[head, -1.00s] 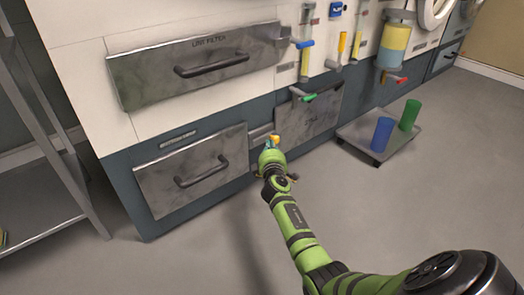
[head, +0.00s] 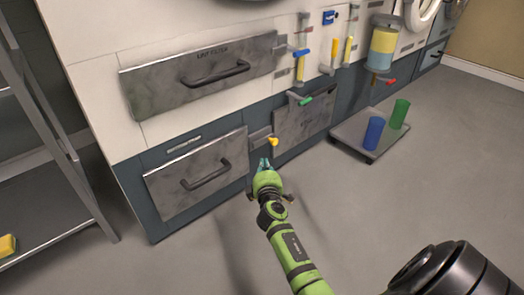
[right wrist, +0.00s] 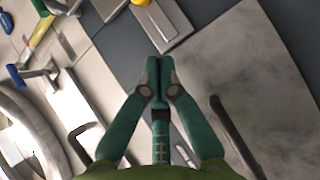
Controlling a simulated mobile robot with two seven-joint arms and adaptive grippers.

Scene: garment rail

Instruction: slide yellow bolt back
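The yellow bolt knob (head: 273,142) sits at the right end of a grey bracket (head: 260,138), between the lower left drawer and the grey panel to its right. In the right wrist view the yellow knob (right wrist: 141,2) is cut by the top edge, above the bracket plate (right wrist: 163,27). My right gripper (head: 264,162) is just below the bolt in the head view. In the right wrist view its fingertips (right wrist: 159,64) are together with nothing between them, visibly apart from the knob. My left gripper is not in view.
The lower left drawer (head: 165,185) has a dark bar handle (head: 207,174). A grey panel (head: 303,122) with a green-tipped lever is on the right. A low cart (head: 350,137) carries blue and green cylinders. A metal shelf (head: 60,205) stands at left; the floor ahead is clear.

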